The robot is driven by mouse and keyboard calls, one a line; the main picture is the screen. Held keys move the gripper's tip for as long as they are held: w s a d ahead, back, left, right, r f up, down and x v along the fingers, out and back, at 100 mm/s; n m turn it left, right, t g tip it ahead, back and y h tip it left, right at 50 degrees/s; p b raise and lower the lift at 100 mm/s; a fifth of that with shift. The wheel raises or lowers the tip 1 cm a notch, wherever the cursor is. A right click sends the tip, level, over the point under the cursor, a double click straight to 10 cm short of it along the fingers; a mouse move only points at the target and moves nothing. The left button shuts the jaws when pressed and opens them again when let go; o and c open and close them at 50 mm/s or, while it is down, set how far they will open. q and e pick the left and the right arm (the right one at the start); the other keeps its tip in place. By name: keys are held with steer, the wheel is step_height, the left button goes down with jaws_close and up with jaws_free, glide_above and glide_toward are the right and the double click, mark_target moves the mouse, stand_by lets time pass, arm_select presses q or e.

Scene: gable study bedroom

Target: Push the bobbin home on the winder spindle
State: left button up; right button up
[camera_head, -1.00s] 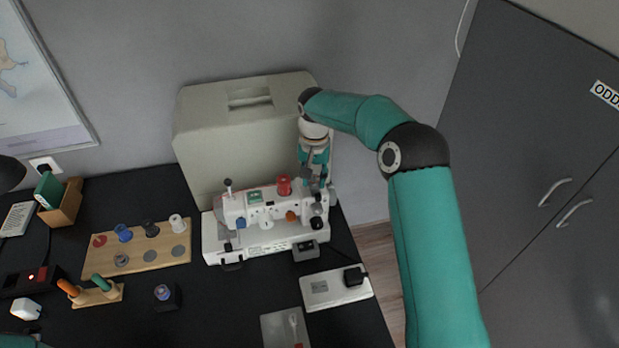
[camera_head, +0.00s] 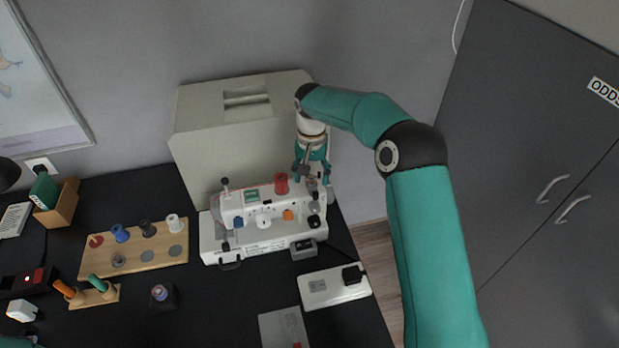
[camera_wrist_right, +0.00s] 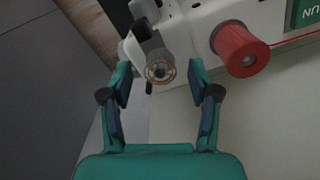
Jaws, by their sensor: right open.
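The sewing machine (camera_head: 262,240) is white and stands in front of its pale case. Its bobbin winder is at the right end of the top. In the right wrist view a small round bobbin (camera_wrist_right: 160,71) with a copper-coloured ring sits end-on at the winder spindle. Whether it is fully seated I cannot tell. My right gripper (camera_head: 312,172) hangs over that end of the machine. In the right wrist view the right gripper (camera_wrist_right: 158,76) is open, one finger on either side of the bobbin, with gaps visible.
A red thread spool (camera_head: 281,184) stands on the machine top, close beside the right gripper. The pale case (camera_head: 215,150) rises behind. A wooden spool board (camera_head: 150,256) lies to the left, and a white power strip (camera_head: 326,289) lies in front. A grey cabinet (camera_head: 530,170) stands to the right.

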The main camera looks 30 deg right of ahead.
mark_target(311, 180)
arm_select(q)
steer(key=shift+s, duration=0.2)
arm_select(e)
steer(key=shift+r, duration=3.35)
arm_select(q)
steer(key=shift+r, duration=0.15)
arm_select(e)
steer(key=shift+r, duration=0.2)
